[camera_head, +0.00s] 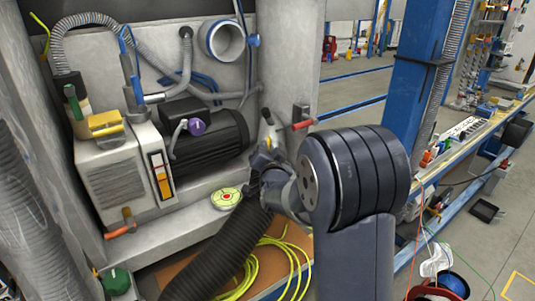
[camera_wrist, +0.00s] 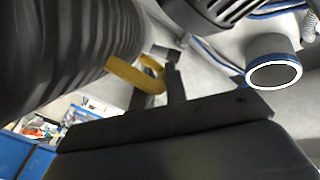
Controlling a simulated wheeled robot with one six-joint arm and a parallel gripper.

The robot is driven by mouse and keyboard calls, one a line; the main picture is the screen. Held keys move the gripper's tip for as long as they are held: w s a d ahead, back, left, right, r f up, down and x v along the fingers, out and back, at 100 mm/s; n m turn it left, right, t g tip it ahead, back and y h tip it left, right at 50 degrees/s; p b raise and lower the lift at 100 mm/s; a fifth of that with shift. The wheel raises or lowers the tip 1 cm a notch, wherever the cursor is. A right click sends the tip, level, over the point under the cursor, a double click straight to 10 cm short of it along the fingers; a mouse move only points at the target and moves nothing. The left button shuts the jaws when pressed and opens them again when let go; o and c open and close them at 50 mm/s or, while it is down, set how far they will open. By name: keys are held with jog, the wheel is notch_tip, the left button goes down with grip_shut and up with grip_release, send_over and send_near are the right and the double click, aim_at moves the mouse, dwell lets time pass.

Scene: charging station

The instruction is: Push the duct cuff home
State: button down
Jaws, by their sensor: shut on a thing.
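A black corrugated duct (camera_head: 232,252) rises from the lower middle of the head view to my gripper (camera_head: 268,165), which my wrist partly hides. In the wrist view the duct (camera_wrist: 70,45) fills the upper left, and a yellow handle (camera_wrist: 135,76) juts from its side. My gripper (camera_wrist: 165,80) is shut on this handle. The duct's cuff end cannot be made out clearly. A round port with a blue band and pale rim (camera_head: 224,41) sits high on the grey wall, empty; it also shows at right in the wrist view (camera_wrist: 273,74). Duct and port are apart.
A dark ribbed motor (camera_head: 212,140) and a pale box unit (camera_head: 112,175) stand in the recess below the port. A grey hose (camera_head: 85,20) crosses above them. A grey pillar (camera_head: 285,60) borders the recess at right. Yellow cable (camera_head: 270,265) lies low in front.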

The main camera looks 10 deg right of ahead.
aim_at(269, 138)
jog(key=w, duration=0.2)
jog(key=w+d+r, duration=0.1)
jog(key=shift+w+b, duration=0.35)
jog(key=shift+b, duration=0.05)
jog(key=shift+w+d+r, duration=0.1)
jog(key=shift+w+r, duration=0.2)
jog(key=shift+r, duration=0.05)
jog(key=c, duration=1.5)
grip_release()
jog(key=shift+f, duration=0.15)
jog(key=s, duration=0.7)
jog(key=s+a, duration=0.1)
jog(key=s, duration=0.2)
jog(key=shift+s, duration=0.35)
